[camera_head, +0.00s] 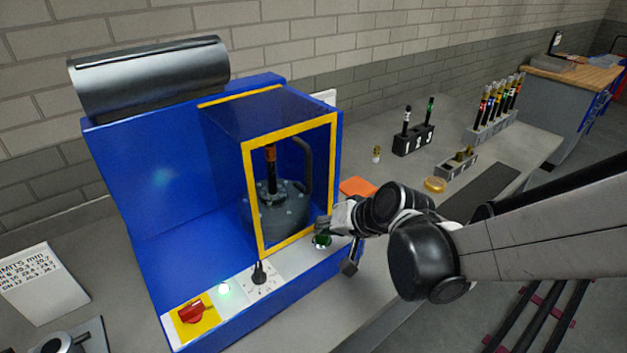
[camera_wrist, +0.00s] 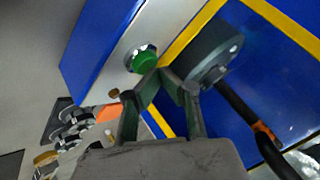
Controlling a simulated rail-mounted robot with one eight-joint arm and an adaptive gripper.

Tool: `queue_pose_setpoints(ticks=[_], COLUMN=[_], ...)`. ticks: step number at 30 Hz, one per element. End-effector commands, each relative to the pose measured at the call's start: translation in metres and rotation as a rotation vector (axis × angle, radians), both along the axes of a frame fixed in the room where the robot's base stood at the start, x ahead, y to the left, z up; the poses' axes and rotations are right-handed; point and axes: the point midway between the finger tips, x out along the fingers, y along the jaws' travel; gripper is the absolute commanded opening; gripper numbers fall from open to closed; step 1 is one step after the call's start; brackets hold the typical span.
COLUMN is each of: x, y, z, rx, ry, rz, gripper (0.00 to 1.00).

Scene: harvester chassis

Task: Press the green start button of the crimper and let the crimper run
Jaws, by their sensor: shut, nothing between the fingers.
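The blue crimper (camera_head: 165,190) stands on the bench, with a yellow-framed guard (camera_head: 250,200) around its grey crimping head (camera_head: 275,215). A dark hose with an orange-brown end (camera_head: 270,160) stands upright in the head. The green start button (camera_head: 321,242) is at the right end of the front panel, partly covered by my gripper (camera_head: 324,224). In the wrist view the green button (camera_wrist: 145,62) sits in a silver ring, just beyond the fingertips of my gripper (camera_wrist: 162,76). The fingertips are together and empty. I cannot tell whether they touch the button.
A numbered black rack (camera_head: 413,140), a grey block with fittings (camera_head: 457,164) and an orange pad (camera_head: 358,187) lie to the right.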

Motion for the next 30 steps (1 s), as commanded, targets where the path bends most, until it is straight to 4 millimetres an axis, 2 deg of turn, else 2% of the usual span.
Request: queue_pose_setpoints(ticks=[30], x=[-0.0001], y=[0.0], z=[-0.0084], rx=[0.0], ry=[0.0], rz=[0.0], gripper=[0.0])
